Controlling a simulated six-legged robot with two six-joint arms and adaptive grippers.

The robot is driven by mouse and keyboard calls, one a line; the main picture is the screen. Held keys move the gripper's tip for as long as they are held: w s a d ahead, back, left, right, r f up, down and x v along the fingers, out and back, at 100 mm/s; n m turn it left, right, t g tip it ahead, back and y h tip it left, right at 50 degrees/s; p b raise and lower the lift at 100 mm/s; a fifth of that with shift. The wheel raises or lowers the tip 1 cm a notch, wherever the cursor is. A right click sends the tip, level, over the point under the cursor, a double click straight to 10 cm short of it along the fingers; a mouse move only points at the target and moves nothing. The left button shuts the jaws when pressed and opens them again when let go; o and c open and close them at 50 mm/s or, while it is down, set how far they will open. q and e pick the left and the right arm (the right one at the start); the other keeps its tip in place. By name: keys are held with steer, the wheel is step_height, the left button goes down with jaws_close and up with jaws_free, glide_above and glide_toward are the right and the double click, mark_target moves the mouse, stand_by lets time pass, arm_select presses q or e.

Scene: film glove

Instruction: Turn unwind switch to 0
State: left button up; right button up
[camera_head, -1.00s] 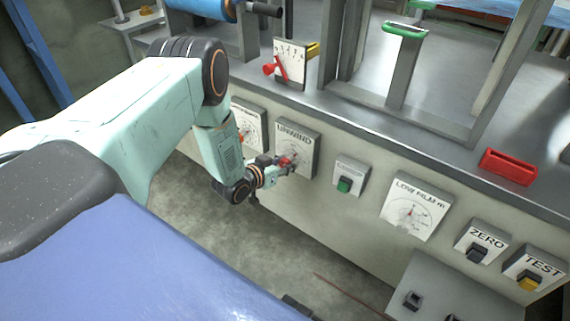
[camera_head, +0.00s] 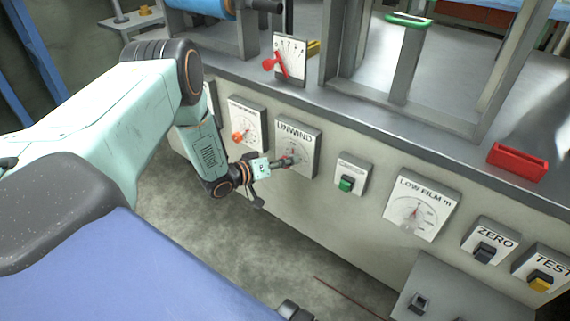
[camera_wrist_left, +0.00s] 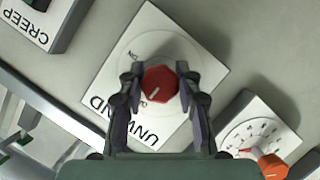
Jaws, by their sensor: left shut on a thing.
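The UNWIND switch is a white panel (camera_head: 298,138) on the front of the machine, with a red knob in its middle. In the left wrist view the red knob (camera_wrist_left: 160,84) shows clearly, with a pale pointer mark toward the lower left on the upside-down UNWIND panel (camera_wrist_left: 165,30). My left gripper (camera_head: 289,161) is at the panel, shut on the knob, with one finger on each side of it in the left wrist view (camera_wrist_left: 158,95). Small marks on the dial are partly hidden by the fingers. My right gripper is not in view.
A dial with an orange knob (camera_head: 238,137) is just left of the UNWIND panel. A green-button switch (camera_head: 345,184) and the LOW FILM dial (camera_head: 420,205) are to its right. ZERO (camera_head: 485,240) and TEST (camera_head: 545,270) switches sit further right. Open floor lies below.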

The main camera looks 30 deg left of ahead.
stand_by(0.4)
arm_select(q)
steer(key=o, duration=1.2)
steer(key=v, duration=1.2)
